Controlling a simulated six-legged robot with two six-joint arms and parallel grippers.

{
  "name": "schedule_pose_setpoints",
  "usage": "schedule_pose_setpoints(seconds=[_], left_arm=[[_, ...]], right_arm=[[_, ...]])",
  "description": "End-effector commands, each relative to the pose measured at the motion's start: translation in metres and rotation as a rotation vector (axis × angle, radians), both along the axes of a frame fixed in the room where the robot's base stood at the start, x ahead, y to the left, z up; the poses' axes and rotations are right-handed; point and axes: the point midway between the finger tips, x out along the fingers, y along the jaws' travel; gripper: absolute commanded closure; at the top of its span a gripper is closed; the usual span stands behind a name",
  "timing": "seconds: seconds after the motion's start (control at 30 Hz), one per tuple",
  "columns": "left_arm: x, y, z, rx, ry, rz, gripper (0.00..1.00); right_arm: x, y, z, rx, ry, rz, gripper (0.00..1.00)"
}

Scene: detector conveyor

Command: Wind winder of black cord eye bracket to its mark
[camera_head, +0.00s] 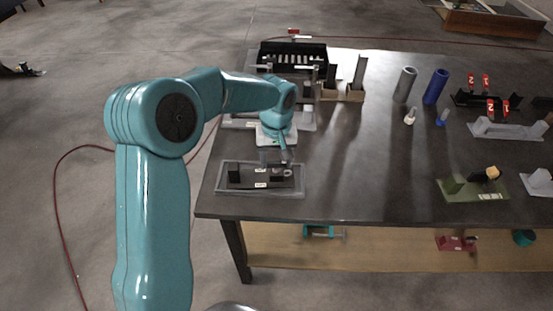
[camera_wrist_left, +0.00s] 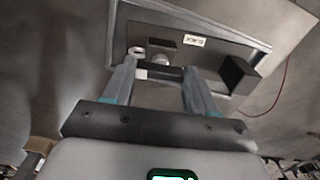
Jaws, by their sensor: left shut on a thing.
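The black cord eye bracket (camera_head: 246,185) is a dark plate in a grey tray (camera_head: 218,192) at the table's near left corner. It carries a black block (camera_head: 234,173) at its left end, a small pale ring (camera_head: 288,173) at its right and white labels. In the left wrist view, the plate (camera_wrist_left: 222,52) shows a label (camera_wrist_left: 194,41) and the black block (camera_wrist_left: 238,75). My left gripper (camera_head: 276,160) reaches down over the plate's right part. Its fingers (camera_wrist_left: 158,84) are shut on a small black-and-white winder (camera_wrist_left: 158,73). The winder's mark cannot be made out.
A black rack (camera_head: 292,52) and brown boxes (camera_head: 343,93) stand behind my left arm. Grey (camera_head: 405,84) and blue (camera_head: 436,86) cylinders stand at the back right. A green bracket (camera_head: 474,190) lies at the right. The table's middle is clear.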

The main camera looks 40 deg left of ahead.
Motion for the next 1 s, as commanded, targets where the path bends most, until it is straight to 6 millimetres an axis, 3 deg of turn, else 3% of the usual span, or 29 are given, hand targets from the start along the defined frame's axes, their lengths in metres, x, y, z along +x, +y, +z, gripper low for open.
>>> schedule_pose_setpoints(seconds=[0.33,0.37,0.43,0.77,0.87,1.0], left_arm=[[0.0,0.0,0.001,-0.001,0.001,0.004,0.73],[0.0,0.0,0.001,-0.001,0.001,0.004,0.4],[0.0,0.0,0.001,-0.001,0.001,0.004,0.17],[0.0,0.0,0.002,0.0,-0.001,0.003,0.17],[0.001,0.0,0.013,0.001,-0.004,0.003,0.17],[0.001,0.0,0.044,0.0,-0.008,0.002,0.17]], right_arm=[[0.0,0.0,0.0,0.0,0.0,0.0,0.57],[0.0,0.0,0.0,0.0,0.0,0.0,0.57],[0.0,0.0,0.0,0.0,0.0,0.0,0.57],[0.0,0.0,0.0,0.0,0.0,0.0,0.57],[0.0,0.0,0.0,0.0,0.0,0.0,0.57],[0.0,0.0,-0.001,0.0,0.0,0.0,0.57]])
